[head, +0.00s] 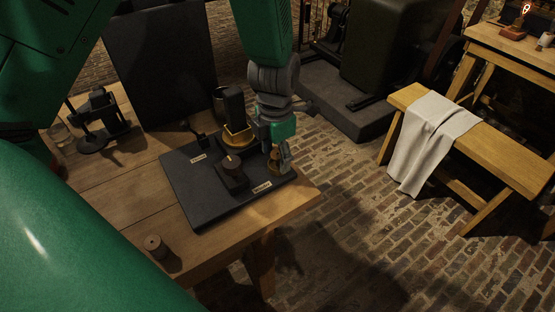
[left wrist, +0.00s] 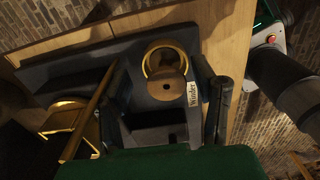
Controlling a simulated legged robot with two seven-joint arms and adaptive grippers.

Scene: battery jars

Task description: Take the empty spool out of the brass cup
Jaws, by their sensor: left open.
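The brass cup (left wrist: 150,57) stands on the dark board beside a white label reading "Winder". The spool (left wrist: 167,86) shows a tan round end with a small dark hole and sits at the cup, overlapping its rim in the left wrist view. My left gripper (left wrist: 168,92) is open, one finger on each side of the spool, with no clear contact. In the head view, the left gripper (head: 282,156) reaches down over the cup (head: 274,168) and hides much of it and the spool. My right gripper is not in view.
The dark board (head: 205,208) also bears a dark block (head: 232,180) with a round brown top and a brass-rimmed holder (head: 239,139). A small wooden spool-like piece (head: 155,246) stands near the table's front edge. A black device (head: 100,118) stands at the left.

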